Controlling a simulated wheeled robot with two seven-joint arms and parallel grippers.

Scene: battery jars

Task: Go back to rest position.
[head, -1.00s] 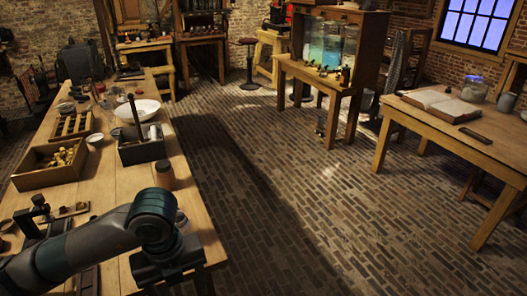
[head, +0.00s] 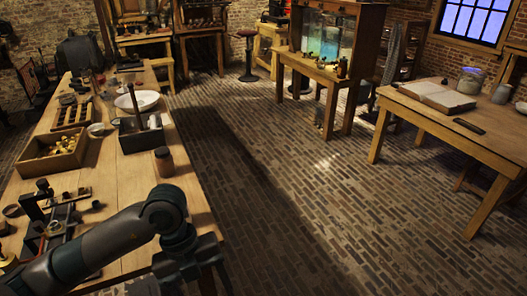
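My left arm comes in from the lower left over the near end of the long wooden workbench (head: 120,182). Its gripper (head: 190,262) hangs past the bench's right edge, above the brick floor. My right arm and gripper are not in view.
The bench holds a wooden box of brass pieces (head: 54,155), a dark caddy (head: 140,136), a brown jar (head: 164,161) and a white bowl (head: 137,101). The brick floor (head: 300,190) between is clear.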

